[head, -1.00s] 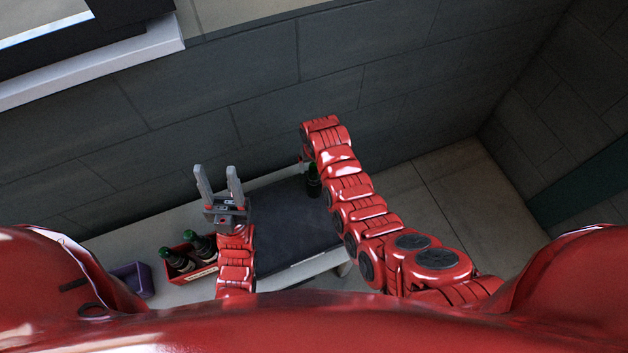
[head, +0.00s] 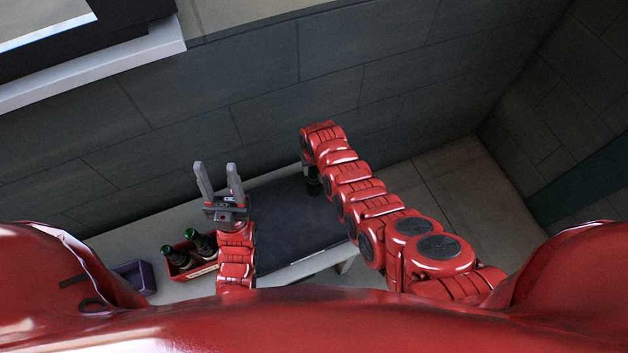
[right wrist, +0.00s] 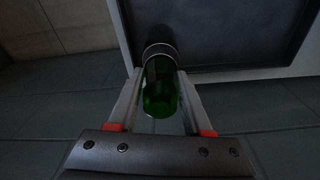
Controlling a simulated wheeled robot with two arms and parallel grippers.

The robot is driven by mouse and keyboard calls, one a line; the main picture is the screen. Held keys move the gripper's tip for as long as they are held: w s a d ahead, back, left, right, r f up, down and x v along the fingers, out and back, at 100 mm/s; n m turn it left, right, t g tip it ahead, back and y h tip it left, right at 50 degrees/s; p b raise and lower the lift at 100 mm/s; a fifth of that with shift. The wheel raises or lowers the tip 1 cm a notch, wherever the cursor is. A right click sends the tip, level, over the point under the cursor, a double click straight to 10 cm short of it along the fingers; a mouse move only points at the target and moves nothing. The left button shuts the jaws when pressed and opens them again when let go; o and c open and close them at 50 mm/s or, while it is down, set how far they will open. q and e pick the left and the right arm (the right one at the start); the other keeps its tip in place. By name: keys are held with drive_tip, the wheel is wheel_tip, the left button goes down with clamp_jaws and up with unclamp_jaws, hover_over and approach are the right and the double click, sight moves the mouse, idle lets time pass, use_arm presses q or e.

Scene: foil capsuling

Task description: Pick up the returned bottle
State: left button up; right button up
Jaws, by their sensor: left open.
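A green bottle (right wrist: 160,95) with a dark end and a pale ring lies between the two fingers of my right gripper (right wrist: 160,72) in the right wrist view. The fingertips are close to its sides; I cannot tell whether they touch it. My left gripper (head: 219,182) is open and empty, above the table left of the mat.
A red crate (head: 184,272) with dark green-topped bottles (head: 204,246) stands on the table at the left. A purple bin (head: 134,276) is left of it. The dark mat (head: 290,225) is clear in its middle. A grey wall (head: 270,110) rises behind the table.

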clamp_jaws()
idle(1.0)
